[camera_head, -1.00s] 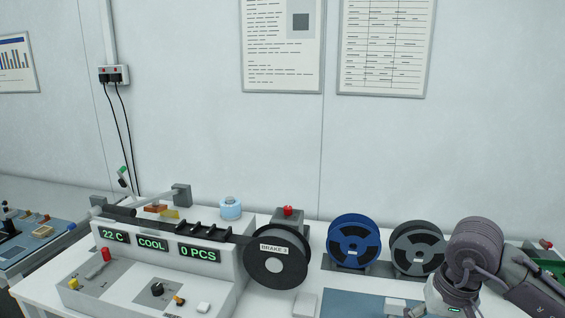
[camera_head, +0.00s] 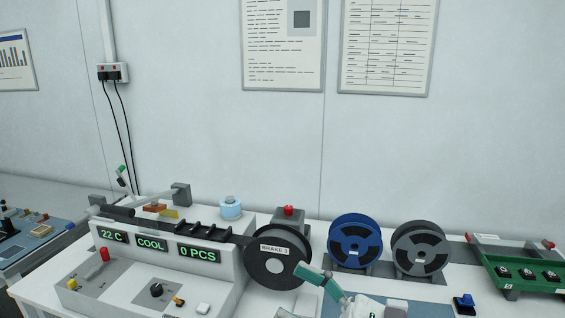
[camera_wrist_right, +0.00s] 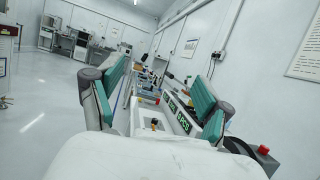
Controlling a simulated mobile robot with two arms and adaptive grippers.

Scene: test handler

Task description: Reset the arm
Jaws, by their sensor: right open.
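My right gripper (camera_head: 303,292) is low in the middle of the head view, in front of the brake reel (camera_head: 276,263), with its teal finger pads showing. Its lower parts are cut off by the bottom edge. In the right wrist view the two teal-padded fingers (camera_wrist_right: 160,85) stand wide apart with nothing between them. The handler console (camera_head: 160,262) lies left of the gripper, with displays reading 22 C, COOL and 0 PCS. It also shows beyond the fingers in the wrist view (camera_wrist_right: 178,112). My left gripper is not in view.
A blue reel (camera_head: 345,232) and a grey reel (camera_head: 402,238) stand behind and right of the gripper. A green tray (camera_head: 520,282) with dark parts is at the far right, with a small blue-topped piece (camera_head: 465,302) in front. A red button box (camera_head: 288,215) stands behind the brake reel.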

